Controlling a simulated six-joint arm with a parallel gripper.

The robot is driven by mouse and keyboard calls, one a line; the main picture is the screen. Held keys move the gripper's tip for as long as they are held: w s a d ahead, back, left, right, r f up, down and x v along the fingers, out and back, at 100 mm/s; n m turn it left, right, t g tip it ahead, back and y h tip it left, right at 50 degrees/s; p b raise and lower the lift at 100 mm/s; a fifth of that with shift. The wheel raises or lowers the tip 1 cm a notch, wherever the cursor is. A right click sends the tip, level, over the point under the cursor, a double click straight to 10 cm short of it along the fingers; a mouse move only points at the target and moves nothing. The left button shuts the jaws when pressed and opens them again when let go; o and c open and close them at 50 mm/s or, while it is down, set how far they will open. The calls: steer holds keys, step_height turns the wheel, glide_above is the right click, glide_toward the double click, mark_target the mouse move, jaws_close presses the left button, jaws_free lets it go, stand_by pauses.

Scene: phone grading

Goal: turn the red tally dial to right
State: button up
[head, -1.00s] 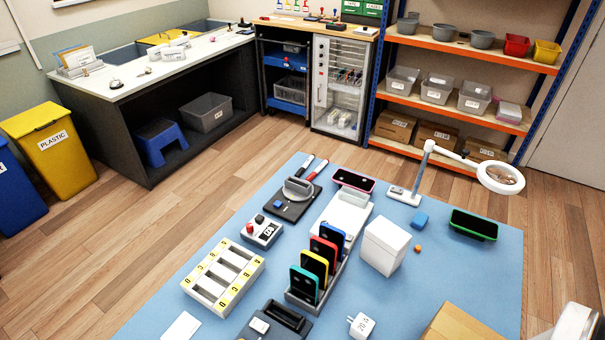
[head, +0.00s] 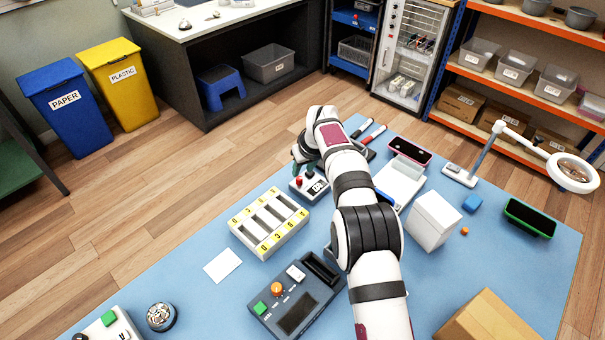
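The tally box (head: 316,191) is a small pale unit with a number display on the blue mat. A red dial (head: 298,181) sits on its left part, with a dark knob (head: 309,171) just behind it. Which way the dial points is too small to tell. My gripper (head: 298,160) is at the end of my arm, just behind and above the box, close to the red dial. A gap or contact between them cannot be made out. The wrist hides most of the fingers, so their opening does not show.
A dark device with an orange knob (head: 277,289) lies nearer. A white box (head: 433,220) stands right of my arm. My arm hides the phone rack. Bare mat (head: 190,290) shows at left.

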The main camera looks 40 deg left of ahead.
mark_target(300, 179)
steer(key=x, duration=0.6)
jaws_close()
